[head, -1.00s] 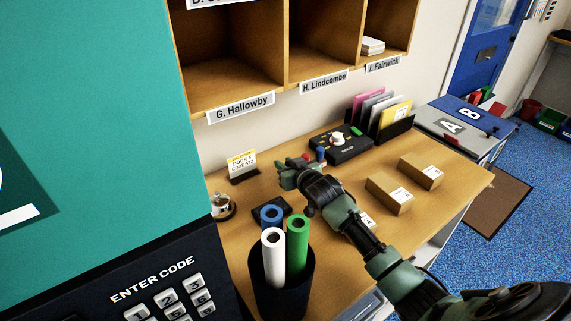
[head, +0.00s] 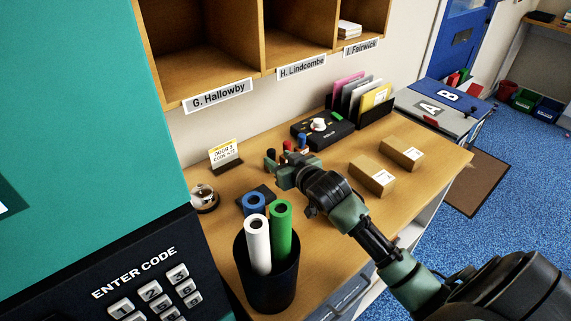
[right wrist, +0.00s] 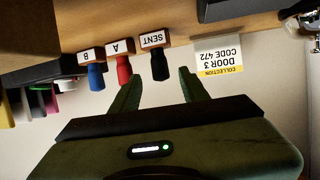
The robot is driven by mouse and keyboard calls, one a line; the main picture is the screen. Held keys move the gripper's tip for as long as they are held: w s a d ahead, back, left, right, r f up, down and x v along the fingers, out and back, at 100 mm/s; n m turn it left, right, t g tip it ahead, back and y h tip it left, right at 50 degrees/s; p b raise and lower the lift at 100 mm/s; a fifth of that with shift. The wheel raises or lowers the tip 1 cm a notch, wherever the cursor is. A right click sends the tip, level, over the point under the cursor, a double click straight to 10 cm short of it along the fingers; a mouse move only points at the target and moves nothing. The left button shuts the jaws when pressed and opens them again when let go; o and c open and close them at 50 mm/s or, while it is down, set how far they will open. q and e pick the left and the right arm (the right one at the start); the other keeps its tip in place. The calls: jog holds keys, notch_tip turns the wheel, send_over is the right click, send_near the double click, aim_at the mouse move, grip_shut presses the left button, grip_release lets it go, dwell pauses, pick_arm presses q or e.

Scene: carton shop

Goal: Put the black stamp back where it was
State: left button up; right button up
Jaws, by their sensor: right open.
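The black stamp (head: 270,155), labelled SENT, stands upright at the back of the desk. In the right wrist view, which is upside down, its black handle (right wrist: 160,66) lies between the fingertips in the picture. Beside it stand a red stamp labelled A (right wrist: 123,68) and a blue stamp labelled B (right wrist: 95,76); the head view shows the red (head: 287,146) and blue (head: 302,142) handles too. My right gripper (head: 276,168) is open, its fingers (right wrist: 158,74) apart on either side of the black handle, with no grip on it. My left gripper is out of view.
A dark pad (head: 264,191) lies behind a black pot (head: 267,282) of rolled tubes. A bell (head: 204,198) and a door-code card (head: 225,154) stand left. A black device (head: 321,131) and two cartons (head: 371,175) are to the right.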

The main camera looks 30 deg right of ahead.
jog(key=shift+v, duration=1.85)
